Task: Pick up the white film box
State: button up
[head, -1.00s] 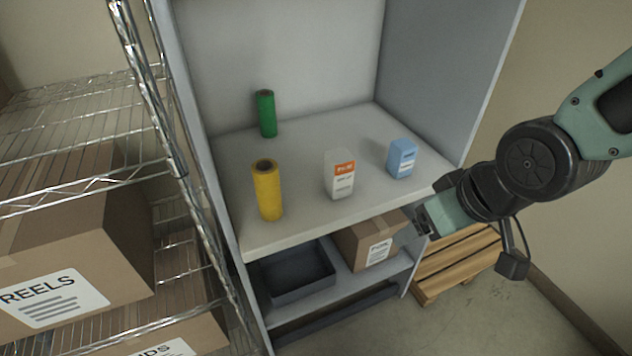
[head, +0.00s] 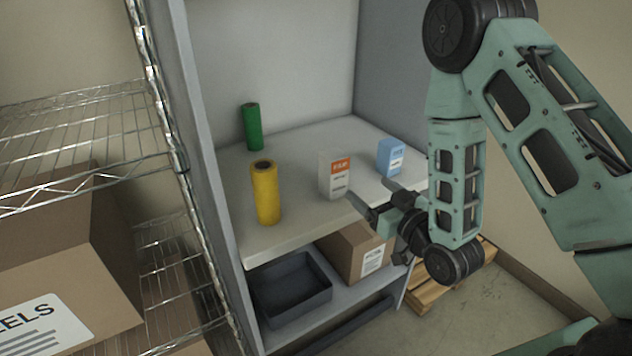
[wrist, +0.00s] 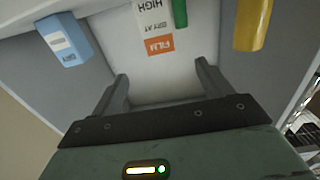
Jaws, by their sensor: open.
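The white film box (head: 336,176), with an orange label band, stands upright near the front of the cabinet's upper shelf (head: 295,222). In the wrist view the film box (wrist: 155,22) appears inverted, straight beyond the fingers, and its top is hard to separate from the pale background. My gripper (head: 368,190) is open and empty, just in front of the shelf edge and to the right of the box. In the wrist view my gripper (wrist: 163,72) has its two fingers apart with nothing between them. There is a gap between fingertips and box.
A blue box (head: 390,157) stands right of the film box. A yellow roll (head: 265,192) and a green roll (head: 251,127) stand to its left. Below are a dark tray (head: 291,287) and a carton (head: 352,252). A wire rack (head: 90,140) is at left.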

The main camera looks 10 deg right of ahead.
aim_at(340, 164)
jog(key=b+x, duration=0.4)
jog(key=b, duration=0.5)
jog(key=shift+w+a+f, duration=0.1)
jog(key=shift+w+f, duration=0.1)
jog(key=b, duration=0.4)
jog(key=shift+w, duration=0.2)
jog(key=x, duration=0.2)
jog(key=p+x, duration=0.1)
jog(key=x, duration=0.4)
jog(key=shift+r, duration=0.4)
jog(key=shift+p+x, duration=0.7)
jog(key=shift+x, duration=2.05)
jog(key=c, duration=1.3)
